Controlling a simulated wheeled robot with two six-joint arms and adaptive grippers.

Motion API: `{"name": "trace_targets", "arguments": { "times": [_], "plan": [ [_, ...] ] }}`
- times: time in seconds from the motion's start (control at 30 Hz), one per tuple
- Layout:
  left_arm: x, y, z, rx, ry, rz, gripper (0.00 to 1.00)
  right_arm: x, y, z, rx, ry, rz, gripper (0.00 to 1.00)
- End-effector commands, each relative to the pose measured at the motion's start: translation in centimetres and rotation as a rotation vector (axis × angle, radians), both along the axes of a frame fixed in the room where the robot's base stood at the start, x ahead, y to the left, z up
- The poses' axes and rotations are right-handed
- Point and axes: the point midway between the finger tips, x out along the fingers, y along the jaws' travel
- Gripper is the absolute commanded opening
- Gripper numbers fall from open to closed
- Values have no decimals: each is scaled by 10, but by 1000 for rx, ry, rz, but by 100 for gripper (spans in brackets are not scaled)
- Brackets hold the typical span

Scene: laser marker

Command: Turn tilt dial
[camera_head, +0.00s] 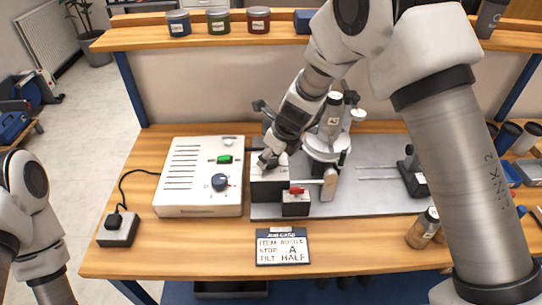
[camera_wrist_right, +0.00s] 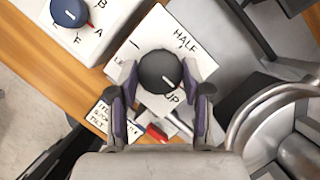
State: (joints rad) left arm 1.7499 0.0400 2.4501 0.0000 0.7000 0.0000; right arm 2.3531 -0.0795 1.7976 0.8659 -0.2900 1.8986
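The tilt dial (camera_wrist_right: 160,72) is a round black knob with a white pointer line, on a white plate (camera_wrist_right: 125,50) lettered HALF, UP and a partly hidden "LE". The pointer line is aimed towards UP. In the head view the right gripper (camera_head: 274,152) points down over the dark block (camera_head: 268,190) and hides the dial. The job card (camera_head: 282,247) reads bottle, stop A, tilt HALF. My left arm is at the left edge; its gripper is out of view.
A white control box (camera_head: 200,195) with a blue knob (camera_head: 220,182) and a green switch (camera_head: 224,160) stands left of the dial. A red-handled part (camera_head: 297,191) is close by. The marker fixture (camera_head: 325,145) stands just right. Brown bottles (camera_head: 424,228) stand near the front right.

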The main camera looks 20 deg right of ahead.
Motion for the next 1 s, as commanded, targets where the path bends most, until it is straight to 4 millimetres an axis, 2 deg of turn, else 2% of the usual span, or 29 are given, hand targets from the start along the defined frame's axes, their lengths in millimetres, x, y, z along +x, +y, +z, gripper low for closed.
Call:
{"name": "trace_targets", "arguments": {
  "times": [0.47,0.67,1.0],
  "plan": [
    [0,0,3,0,0,0,0,-1,0,-2,0,5,56,14],
    [0,0,9,0,0,0,0,-1,-1,-1,0,6,169,14],
    [0,0,29,0,0,0,0,-1,-2,-1,1,8,471,14]
  ]
}}
